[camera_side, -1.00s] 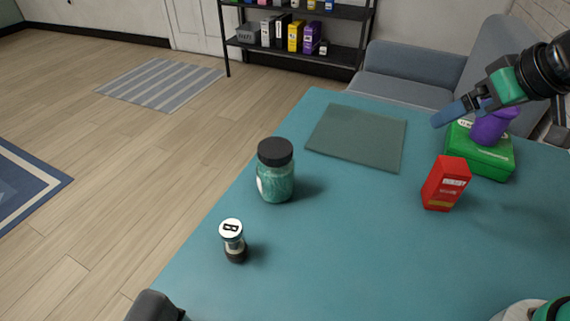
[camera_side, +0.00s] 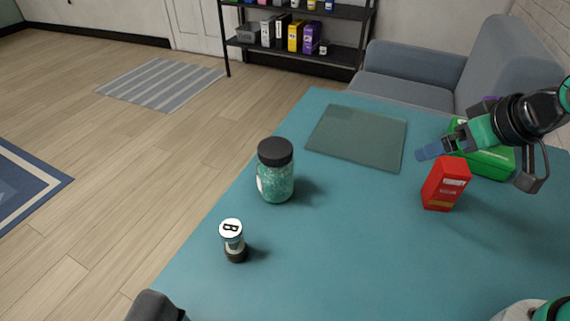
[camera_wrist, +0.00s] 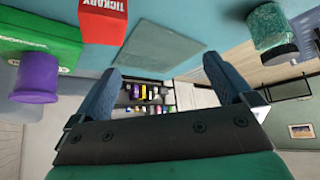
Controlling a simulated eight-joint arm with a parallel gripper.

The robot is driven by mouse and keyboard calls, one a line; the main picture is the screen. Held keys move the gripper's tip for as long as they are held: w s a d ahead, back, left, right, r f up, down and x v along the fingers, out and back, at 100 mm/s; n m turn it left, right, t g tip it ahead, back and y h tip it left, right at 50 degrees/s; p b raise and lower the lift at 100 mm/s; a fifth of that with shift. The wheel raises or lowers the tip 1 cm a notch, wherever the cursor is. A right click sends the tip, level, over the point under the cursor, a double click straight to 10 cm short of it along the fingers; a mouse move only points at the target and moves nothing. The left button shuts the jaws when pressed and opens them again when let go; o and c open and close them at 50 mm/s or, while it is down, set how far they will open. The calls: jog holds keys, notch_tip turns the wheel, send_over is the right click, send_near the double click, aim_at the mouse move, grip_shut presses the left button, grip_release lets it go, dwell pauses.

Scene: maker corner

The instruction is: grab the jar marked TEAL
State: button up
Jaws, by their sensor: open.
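A jar with a black lid and teal-green contents (camera_side: 275,182) stands upright on the teal table, left of centre in the side view. Its pale label faces left and I cannot read it. The jar also shows at the upper right of the wrist view (camera_wrist: 266,27). My gripper (camera_side: 432,150) is at the right, above the table, just behind and above the red box and well apart from the jar. In the wrist view its two blue fingers (camera_wrist: 168,84) are spread with nothing between them.
A red box (camera_side: 445,184) and a green box (camera_side: 490,162) stand near my gripper. A purple object (camera_wrist: 37,79) is by the green box. A small lidded bottle marked B (camera_side: 234,240) stands in front of the jar. A flat grey-green mat (camera_side: 357,137) lies behind.

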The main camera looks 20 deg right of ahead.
jog(key=n+t+y, duration=0.2)
jog(key=n+y, duration=0.7)
jog(key=y, duration=0.1)
send_near(290, 151)
jog(key=x, duration=0.7)
jog(key=shift+w, duration=0.15)
jog(key=shift+n, duration=0.3)
jog(key=shift+x, duration=2.9)
grip_shut()
